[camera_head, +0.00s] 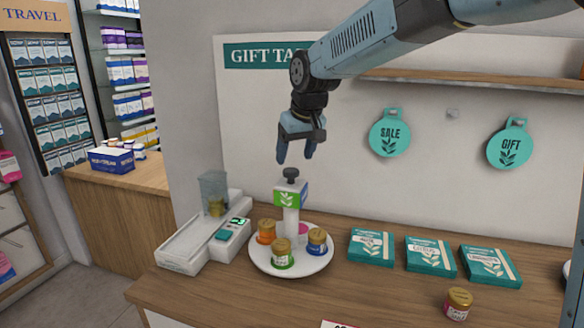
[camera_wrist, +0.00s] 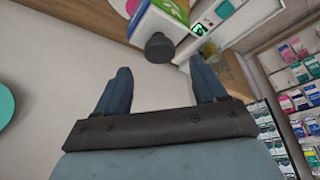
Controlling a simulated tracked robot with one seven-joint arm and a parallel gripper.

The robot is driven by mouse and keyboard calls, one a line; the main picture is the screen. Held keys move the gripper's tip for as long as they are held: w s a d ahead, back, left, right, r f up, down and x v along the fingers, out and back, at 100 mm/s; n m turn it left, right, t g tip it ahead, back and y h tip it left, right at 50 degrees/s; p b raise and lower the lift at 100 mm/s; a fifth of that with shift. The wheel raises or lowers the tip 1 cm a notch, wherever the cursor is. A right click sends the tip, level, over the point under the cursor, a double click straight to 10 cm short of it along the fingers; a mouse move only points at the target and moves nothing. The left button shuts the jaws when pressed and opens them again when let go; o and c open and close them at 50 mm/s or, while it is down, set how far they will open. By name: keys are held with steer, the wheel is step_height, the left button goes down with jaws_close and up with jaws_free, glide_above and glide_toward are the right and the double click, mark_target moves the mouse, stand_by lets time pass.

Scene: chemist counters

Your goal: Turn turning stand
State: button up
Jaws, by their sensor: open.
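The turning stand has a round white plate (camera_head: 262,264) on the wooden counter. A post with a white and green leaf-marked block (camera_head: 291,195) rises from it, topped by a dark knob (camera_head: 291,174). Jars with gold lids stand on the plate: orange (camera_head: 266,231), green (camera_head: 282,254) and blue (camera_head: 317,241); a pink one behind is partly hidden by the post. My gripper (camera_head: 296,158) is open and empty, fingers pointing down, just above the knob. In the wrist view the knob (camera_wrist: 159,47) lies ahead of and between the open fingertips (camera_wrist: 162,78), apart from them.
A white device with a small display (camera_head: 229,232) stands left of the plate. Teal boxes (camera_head: 371,247) and a gold-lidded jar (camera_head: 458,303) are to the right.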

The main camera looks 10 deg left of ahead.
mark_target(291, 170)
steer(key=shift+x, duration=2.6)
jaws_close()
